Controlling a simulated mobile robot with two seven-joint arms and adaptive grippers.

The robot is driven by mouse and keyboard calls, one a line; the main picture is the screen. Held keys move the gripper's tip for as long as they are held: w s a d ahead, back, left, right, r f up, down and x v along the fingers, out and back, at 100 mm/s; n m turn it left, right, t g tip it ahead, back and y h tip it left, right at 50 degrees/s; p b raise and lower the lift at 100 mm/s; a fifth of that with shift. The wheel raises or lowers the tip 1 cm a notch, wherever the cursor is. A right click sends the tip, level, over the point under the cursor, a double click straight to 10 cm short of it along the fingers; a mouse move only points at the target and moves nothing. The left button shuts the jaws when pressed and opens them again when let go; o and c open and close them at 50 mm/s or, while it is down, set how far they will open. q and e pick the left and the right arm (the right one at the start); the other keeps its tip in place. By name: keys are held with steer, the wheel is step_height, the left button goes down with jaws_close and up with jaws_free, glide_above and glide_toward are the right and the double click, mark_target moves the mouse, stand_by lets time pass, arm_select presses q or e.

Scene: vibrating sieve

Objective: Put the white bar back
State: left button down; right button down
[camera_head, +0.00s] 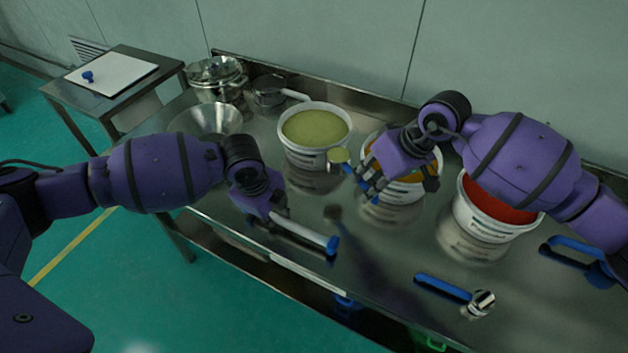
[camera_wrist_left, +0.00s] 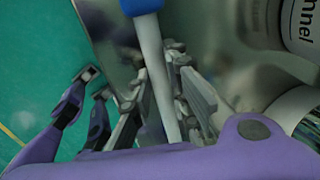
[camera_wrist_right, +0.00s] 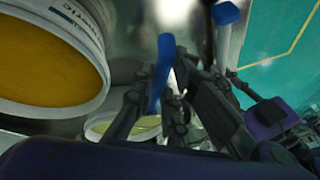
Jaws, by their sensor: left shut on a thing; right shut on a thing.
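The white bar (camera_head: 300,231) has a blue end cap and points toward the right over the table's front part. My left gripper (camera_head: 275,214) is shut on it; in the left wrist view the bar (camera_wrist_left: 154,70) runs between the fingers (camera_wrist_left: 158,95), blue cap at the top. My right gripper (camera_head: 371,186) is shut on the blue handle of a scoop (camera_head: 340,155), whose round yellow-green end is in front of the green-filled tub. The blue handle (camera_wrist_right: 162,62) also shows in the right wrist view, with the bar's blue cap (camera_wrist_right: 225,14) nearby.
Tubs with green (camera_head: 301,156), yellow (camera_head: 409,190) and red (camera_head: 492,230) contents stand along the steel table (camera_head: 390,275). A blue-handled tool (camera_head: 443,287) lies at the front right. A steel funnel (camera_head: 205,121) and pots (camera_head: 215,75) stand at the back left. A side table (camera_head: 115,90) stands beyond.

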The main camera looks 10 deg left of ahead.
arm_select(q)
steer(key=shift+f, duration=0.4)
arm_select(e)
steer(key=shift+s+f, duration=0.1)
steer(key=shift+f, duration=0.55)
arm_select(q)
steer(key=shift+f, duration=0.3)
steer(key=c, duration=1.6)
jaws_free()
steer(key=o, duration=0.5)
